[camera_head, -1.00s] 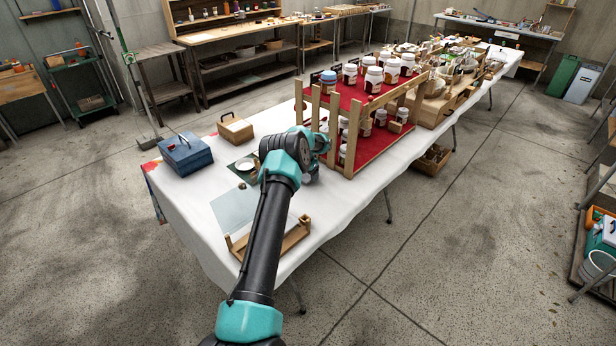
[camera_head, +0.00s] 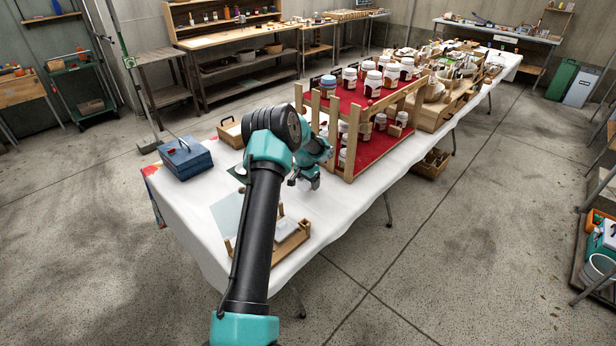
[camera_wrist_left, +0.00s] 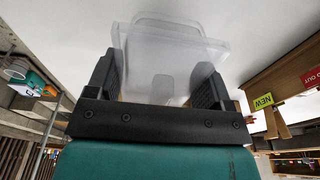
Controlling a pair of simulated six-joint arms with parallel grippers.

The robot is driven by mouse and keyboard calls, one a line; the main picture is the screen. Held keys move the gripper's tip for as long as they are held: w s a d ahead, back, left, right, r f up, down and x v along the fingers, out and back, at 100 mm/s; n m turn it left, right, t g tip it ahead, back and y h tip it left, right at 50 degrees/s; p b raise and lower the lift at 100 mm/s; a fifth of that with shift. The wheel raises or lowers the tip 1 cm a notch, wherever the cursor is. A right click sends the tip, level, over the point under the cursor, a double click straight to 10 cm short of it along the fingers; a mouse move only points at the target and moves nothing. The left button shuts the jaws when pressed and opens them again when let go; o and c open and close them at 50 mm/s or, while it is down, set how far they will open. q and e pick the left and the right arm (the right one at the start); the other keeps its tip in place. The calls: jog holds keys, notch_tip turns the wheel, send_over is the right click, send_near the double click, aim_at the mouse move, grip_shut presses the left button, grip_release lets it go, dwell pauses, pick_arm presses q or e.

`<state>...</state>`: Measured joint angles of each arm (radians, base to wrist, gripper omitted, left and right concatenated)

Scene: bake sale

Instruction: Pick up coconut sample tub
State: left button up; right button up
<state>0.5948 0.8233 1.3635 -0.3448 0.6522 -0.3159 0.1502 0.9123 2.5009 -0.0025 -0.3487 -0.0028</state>
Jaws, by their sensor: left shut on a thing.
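A clear, frosted tub with a wide rim (camera_wrist_left: 165,60) sits between the two black fingers of my left gripper (camera_wrist_left: 158,82) in the left wrist view. The fingers are shut on its sides. I cannot read a label on it. In the head view my left gripper (camera_head: 308,180) is over the white-clothed table, just left of the jar rack; the tub cannot be made out there. My right gripper is not in view.
The wooden rack (camera_head: 358,157) with red shelves and several jars stands close right of the gripper. A low wooden tray (camera_head: 290,245) holding a pale item lies near the front edge. A blue box (camera_head: 186,158) and wooden box (camera_head: 230,135) stand at left.

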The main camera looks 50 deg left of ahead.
pick_arm(q)
jog(key=s+d, duration=0.4)
jog(key=s+d+r, duration=0.1)
jog(key=s+d, duration=0.1)
jog(key=shift+d, duration=0.35)
dwell(0.5)
jog(key=w+d+f, duration=0.1)
jog(key=w+d, duration=0.3)
jog(key=d, duration=0.9)
jog(key=w+d+f, duration=0.1)
jog(key=w+d, duration=0.3)
jog(key=d, duration=1)
jog(key=w+d+f, duration=0.1)
jog(key=w+d, duration=0.3)
jog(key=d, duration=0.9)
jog(key=shift+w+d+f+m, duration=0.15)
jog(key=shift+d+f+m, duration=0.1)
jog(key=shift+m, duration=0.15)
jog(key=shift+a, duration=0.1)
